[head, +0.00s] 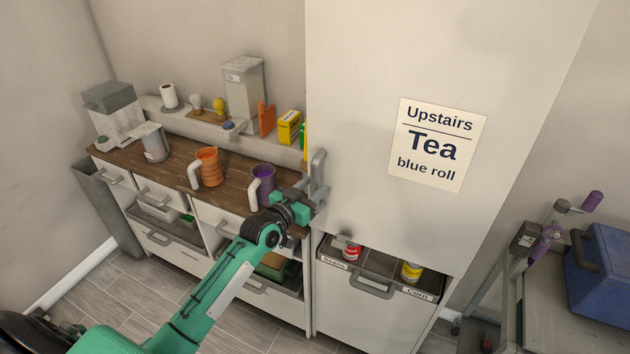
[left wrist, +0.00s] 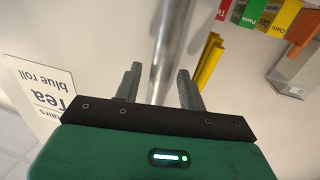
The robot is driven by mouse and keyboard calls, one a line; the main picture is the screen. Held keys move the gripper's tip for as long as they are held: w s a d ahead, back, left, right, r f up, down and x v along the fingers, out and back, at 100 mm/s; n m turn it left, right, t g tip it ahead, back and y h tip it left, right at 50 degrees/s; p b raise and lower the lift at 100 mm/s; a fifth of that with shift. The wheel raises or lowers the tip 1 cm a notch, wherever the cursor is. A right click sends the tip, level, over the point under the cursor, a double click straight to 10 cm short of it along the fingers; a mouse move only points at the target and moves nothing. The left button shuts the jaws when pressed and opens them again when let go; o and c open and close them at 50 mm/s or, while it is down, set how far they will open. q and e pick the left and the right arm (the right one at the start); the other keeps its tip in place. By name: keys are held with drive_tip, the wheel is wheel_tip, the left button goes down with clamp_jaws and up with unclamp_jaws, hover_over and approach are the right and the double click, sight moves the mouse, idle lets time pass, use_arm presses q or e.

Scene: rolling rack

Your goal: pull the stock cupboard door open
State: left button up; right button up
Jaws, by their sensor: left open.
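The stock cupboard door (head: 370,80) is a tall pale panel with a sign (head: 437,144) reading "Upstairs Tea blue roll". It looks closed. Its upright grey handle (head: 318,168) is at the door's left edge. My left gripper (head: 317,194) is open at the lower part of this handle. In the left wrist view the handle (left wrist: 174,40) runs up from between the two open fingers (left wrist: 158,84). I cannot tell whether either finger touches it. The sign also shows at left there (left wrist: 40,90). My right gripper is not in view.
Left of the door, a wooden counter (head: 178,176) holds an orange mug (head: 208,168) and a purple mug (head: 264,186) close to my left arm. An open drawer with cans (head: 351,252) juts out below the door. A trolley with a blue box (head: 602,275) stands at right.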

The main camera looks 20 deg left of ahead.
use_arm(q)
drive_tip(key=shift+x, duration=0.8)
drive_tip(key=shift+c, duration=0.2)
clamp_jaws()
drive_tip(key=shift+f, duration=0.1)
